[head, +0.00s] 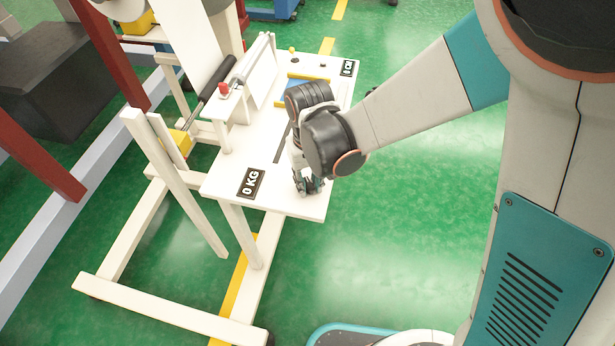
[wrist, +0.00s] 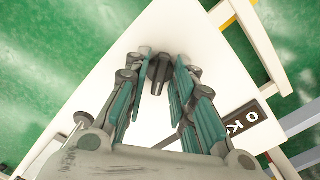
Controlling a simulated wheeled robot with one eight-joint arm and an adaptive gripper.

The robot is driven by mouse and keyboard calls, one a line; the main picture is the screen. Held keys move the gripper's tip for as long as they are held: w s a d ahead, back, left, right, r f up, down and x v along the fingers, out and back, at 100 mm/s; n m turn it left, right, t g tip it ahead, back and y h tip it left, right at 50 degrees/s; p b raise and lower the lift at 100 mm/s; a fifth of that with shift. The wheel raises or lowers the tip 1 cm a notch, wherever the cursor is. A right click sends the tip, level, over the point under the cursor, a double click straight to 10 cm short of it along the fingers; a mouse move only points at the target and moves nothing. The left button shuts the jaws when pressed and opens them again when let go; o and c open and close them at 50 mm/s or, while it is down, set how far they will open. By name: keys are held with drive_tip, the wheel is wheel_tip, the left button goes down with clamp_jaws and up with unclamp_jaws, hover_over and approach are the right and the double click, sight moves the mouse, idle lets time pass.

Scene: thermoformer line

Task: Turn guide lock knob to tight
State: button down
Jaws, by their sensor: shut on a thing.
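The guide lock knob (wrist: 159,69) is dark and ridged and sits on the white tabletop (wrist: 216,75) in the wrist view. My gripper (wrist: 162,72) is around it, with one teal-padded finger on each side, shut on the knob. In the head view my gripper (head: 308,186) points down at the near right corner of the white table (head: 285,204). There the fingers hide most of the knob, and its turn position cannot be read.
A black "0 KG" label (head: 251,183) lies left of my gripper, and another label (head: 347,68) is at the far end. A red button (head: 224,88) and a black roller (head: 217,77) stand at the table's left. Open green floor (head: 420,220) lies to the right.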

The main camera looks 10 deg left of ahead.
drive_tip(key=shift+m, duration=1.4)
drive_tip(key=shift+b, duration=0.3)
drive_tip(key=shift+m, duration=1.4)
drive_tip(key=c, duration=1.3)
unclamp_jaws()
